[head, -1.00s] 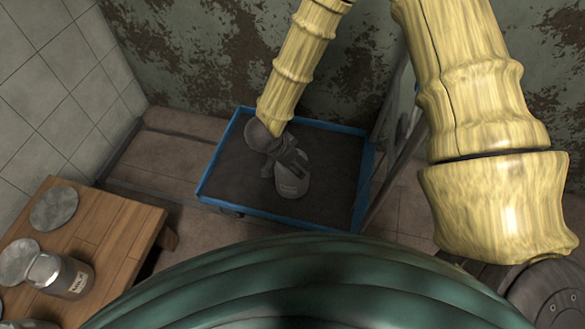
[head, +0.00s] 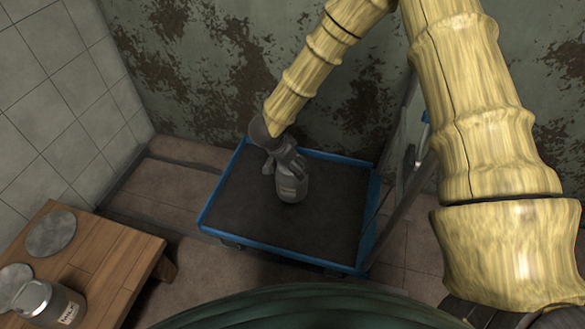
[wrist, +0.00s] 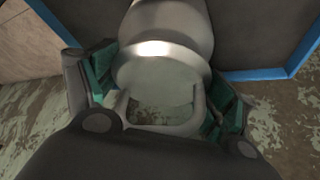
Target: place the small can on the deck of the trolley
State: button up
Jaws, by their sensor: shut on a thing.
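The small can (head: 293,189) is a grey metal milk can with a pale label. It looks upright, over the dark deck (head: 245,215) of the blue-rimmed trolley; I cannot tell whether its base touches the deck. My gripper (head: 287,165) is shut on its upper part from above. In the wrist view the can (wrist: 165,70) sits between the two green-padded fingers of my gripper (wrist: 160,95). The can's lower part is hidden there.
A wooden table (head: 110,250) at the lower left bears a labelled milk can (head: 50,303) and a round grey lid (head: 51,233). The trolley's handle frame (head: 410,190) rises on the right. A rust-stained wall stands behind. The deck around the can is bare.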

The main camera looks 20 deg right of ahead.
notch_tip(320, 180, down, 4)
jog(key=shift+w+r+b, duration=0.1)
jog(key=shift+r+b, duration=0.1)
jog(key=shift+b, duration=0.65)
jog(key=o, duration=2)
jog(key=p+v, duration=0.4)
jog(key=v, duration=0.8)
